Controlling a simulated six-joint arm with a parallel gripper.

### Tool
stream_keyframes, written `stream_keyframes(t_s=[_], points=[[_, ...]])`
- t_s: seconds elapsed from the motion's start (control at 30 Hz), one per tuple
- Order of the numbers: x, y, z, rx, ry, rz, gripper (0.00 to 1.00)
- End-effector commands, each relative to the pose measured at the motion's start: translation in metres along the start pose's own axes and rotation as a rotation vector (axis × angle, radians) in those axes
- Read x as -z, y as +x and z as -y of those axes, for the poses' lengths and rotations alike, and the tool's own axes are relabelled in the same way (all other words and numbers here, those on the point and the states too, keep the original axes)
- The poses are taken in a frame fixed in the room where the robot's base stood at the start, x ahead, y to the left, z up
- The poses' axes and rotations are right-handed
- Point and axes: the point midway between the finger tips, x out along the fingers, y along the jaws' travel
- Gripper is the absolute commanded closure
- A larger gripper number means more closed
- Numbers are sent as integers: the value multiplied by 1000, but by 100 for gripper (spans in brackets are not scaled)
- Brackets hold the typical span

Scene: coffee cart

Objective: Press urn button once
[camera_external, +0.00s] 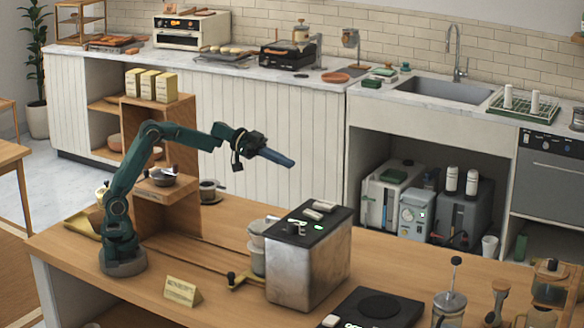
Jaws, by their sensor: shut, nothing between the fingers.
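A steel box-shaped machine with a black top (308,262) stands on the wooden cart counter and looks like the urn. Its top carries small pale pieces and green-lit marks (319,226); I cannot tell which one is the button. A black tap (236,280) with a brass part sits low at its left side. My gripper (290,163) is shut and empty, its dark blue-grey fingers pointing right and slightly down. It is in the air above and to the left of the machine, apart from it.
A small sign (182,291) stands at the counter front. A black hot plate (378,304) and a glass press (449,308) are to the right. A wooden shelf (178,130) stands behind my arm.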

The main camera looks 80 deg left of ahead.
Motion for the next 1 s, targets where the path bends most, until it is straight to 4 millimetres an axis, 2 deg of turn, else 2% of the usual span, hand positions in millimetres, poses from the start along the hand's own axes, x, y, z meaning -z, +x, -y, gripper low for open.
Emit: stream_keyframes(t_s=[0.1,0.53,1.0], points=[[-10,2,4,1,-19,14,100],[-10,7,4,0,-19,15,100],[-12,74,3,-1,-18,15,100]])
